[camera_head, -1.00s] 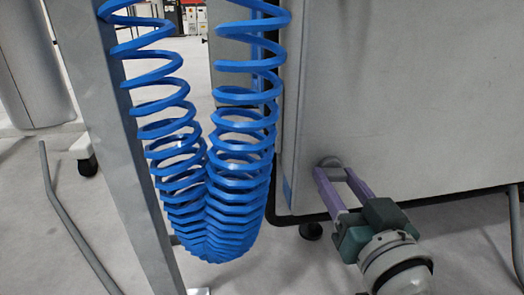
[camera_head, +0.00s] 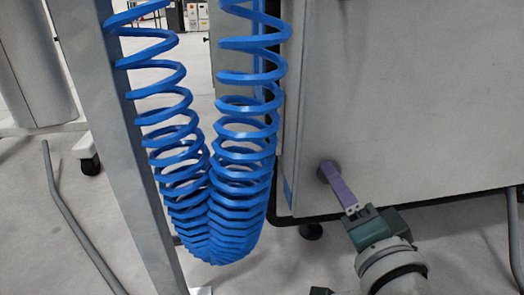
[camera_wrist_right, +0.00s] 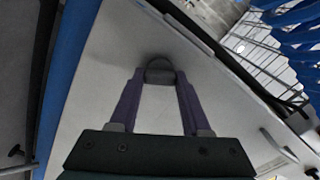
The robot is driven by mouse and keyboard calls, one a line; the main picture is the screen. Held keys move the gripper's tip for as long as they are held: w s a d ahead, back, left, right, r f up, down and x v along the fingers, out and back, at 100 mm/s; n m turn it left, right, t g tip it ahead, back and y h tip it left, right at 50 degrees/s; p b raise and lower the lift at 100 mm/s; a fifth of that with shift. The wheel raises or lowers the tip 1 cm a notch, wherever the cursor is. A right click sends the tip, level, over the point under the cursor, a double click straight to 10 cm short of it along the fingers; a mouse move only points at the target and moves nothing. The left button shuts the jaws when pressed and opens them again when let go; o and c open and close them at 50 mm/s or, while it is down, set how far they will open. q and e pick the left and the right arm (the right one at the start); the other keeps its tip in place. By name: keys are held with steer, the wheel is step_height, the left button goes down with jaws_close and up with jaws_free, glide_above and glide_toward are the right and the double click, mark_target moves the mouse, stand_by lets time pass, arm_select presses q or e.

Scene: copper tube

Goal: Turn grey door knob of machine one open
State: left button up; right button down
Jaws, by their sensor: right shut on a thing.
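The grey door knob (camera_head: 321,173) is a small round knob low on the light grey door of the machine, near the door's left edge. In the right wrist view the knob (camera_wrist_right: 160,70) sits between the two purple fingertips. My right gripper (camera_head: 329,171) is shut on the knob, with a fingertip on either side of it. Its fingers line up one behind the other in the head view and hide part of the knob. The door (camera_head: 410,110) looks shut.
A coiled blue hose (camera_head: 230,190) hangs left of the door, close to the knob. A slanted grey post (camera_head: 125,150) stands left of the hose. Grey floor (camera_head: 240,285) lies open below the machine, with thin grey tubes at both sides.

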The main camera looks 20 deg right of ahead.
steer(key=m, duration=0.5)
steer(key=shift+m, duration=0.4)
stand_by(0.4)
steer(key=shift+c, duration=1.8)
jaws_free()
steer(key=p+v, duration=0.3)
steer(key=v, duration=0.7)
